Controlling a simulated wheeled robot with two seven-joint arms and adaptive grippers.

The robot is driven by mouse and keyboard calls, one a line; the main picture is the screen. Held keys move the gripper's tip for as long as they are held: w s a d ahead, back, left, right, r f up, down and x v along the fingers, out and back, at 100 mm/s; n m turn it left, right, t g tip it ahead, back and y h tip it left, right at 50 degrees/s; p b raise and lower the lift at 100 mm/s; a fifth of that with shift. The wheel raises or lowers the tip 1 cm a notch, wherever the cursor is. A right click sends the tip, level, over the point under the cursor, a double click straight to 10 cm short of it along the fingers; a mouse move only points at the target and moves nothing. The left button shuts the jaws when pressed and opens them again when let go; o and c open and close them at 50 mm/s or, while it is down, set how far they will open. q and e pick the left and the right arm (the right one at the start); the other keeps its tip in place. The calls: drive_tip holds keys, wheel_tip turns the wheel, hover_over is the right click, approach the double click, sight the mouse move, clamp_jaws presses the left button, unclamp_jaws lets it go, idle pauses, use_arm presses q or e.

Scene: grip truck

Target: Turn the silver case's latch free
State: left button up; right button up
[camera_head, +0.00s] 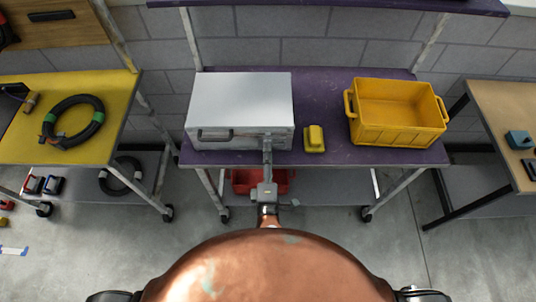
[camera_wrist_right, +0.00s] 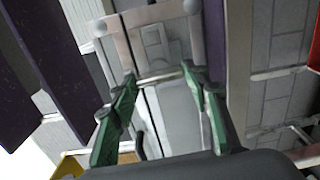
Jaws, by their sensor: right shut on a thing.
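The silver case (camera_head: 240,97) sits closed on the left part of the purple shelf, with a dark handle (camera_head: 214,134) on its front face. My right gripper (camera_head: 266,140) reaches up to the right part of that front face and hides the latch in the head view. In the right wrist view, the green fingers of my right gripper (camera_wrist_right: 158,75) stand on both sides of the latch (camera_wrist_right: 160,77), a thin metal bar before the case's bright metal plate. The gripper is shut on the latch. The latch's exact angle is hard to tell. My left gripper is not in view.
A small yellow object (camera_head: 314,139) lies just right of the case on the purple shelf (camera_head: 332,110). A yellow crate (camera_head: 398,128) stands further right. A red bin (camera_head: 245,182) is below. A yellow table (camera_head: 40,145) with a dark ring (camera_head: 75,127) stands left.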

drive_tip(key=shift+m, duration=0.4)
drive_tip(key=o, duration=1.2)
drive_tip(key=shift+c, duration=0.2)
